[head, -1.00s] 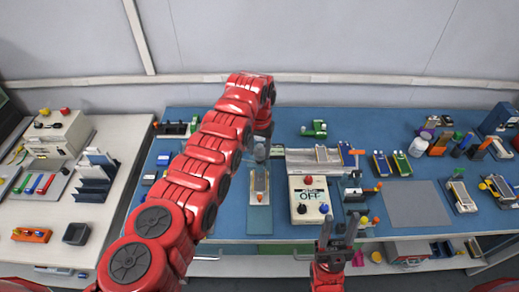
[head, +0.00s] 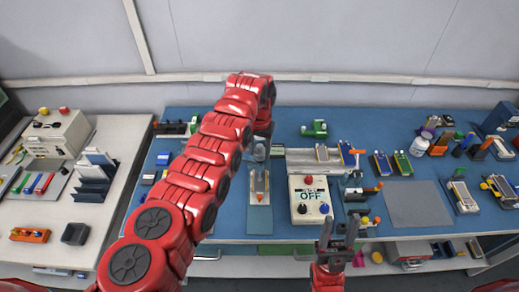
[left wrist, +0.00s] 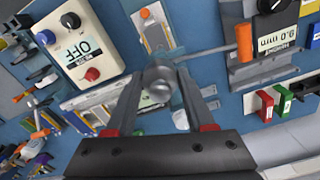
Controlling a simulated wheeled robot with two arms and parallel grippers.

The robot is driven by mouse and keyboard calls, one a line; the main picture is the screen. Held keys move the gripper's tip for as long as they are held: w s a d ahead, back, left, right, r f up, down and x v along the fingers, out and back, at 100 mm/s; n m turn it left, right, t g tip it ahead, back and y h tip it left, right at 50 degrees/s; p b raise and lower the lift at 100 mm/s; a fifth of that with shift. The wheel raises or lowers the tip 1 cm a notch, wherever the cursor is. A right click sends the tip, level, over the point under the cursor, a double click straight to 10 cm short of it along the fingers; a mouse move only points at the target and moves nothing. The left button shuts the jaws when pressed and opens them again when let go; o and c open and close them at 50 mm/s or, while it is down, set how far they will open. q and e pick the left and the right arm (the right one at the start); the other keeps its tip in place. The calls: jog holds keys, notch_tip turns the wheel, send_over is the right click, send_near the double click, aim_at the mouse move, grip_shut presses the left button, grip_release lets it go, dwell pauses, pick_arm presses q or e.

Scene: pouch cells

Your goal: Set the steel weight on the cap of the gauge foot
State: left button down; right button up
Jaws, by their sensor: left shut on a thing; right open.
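The steel weight (left wrist: 160,80) is a grey rounded piece between the fingertips of my left gripper (left wrist: 160,92) in the left wrist view. My left gripper is shut on it. In the head view the weight (head: 260,152) shows small and grey at the end of my left arm, above the blue mat. The gauge (left wrist: 275,40), with a black dial and an mm readout, stands right of the weight in the left wrist view. I cannot make out its foot or cap clearly; the weight and fingers cover that area. My right gripper (head: 338,230) is open and empty near the front edge.
A cream box marked OFF (head: 310,200) stands right of the weight. A flat cell in a holder (head: 260,182) lies just in front of the weight. A grey mat (head: 418,204) is bare at the right. My left arm hides part of the bench.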

aim_at(260, 146)
pick_arm(q)
jog(key=shift+f+b, duration=0.3)
jog(key=shift+f, duration=0.15)
jog(key=shift+c, duration=0.9)
grip_release()
jog(key=shift+r+b, duration=0.3)
jog(key=shift+r, duration=0.25)
notch_tip(260, 146, up, 10)
jog(key=shift+d+r+b, duration=0.1)
jog(key=shift+b, duration=1.15)
notch_tip(260, 146, up, 6)
jog(key=p, duration=0.5)
jog(key=shift+p, duration=0.4)
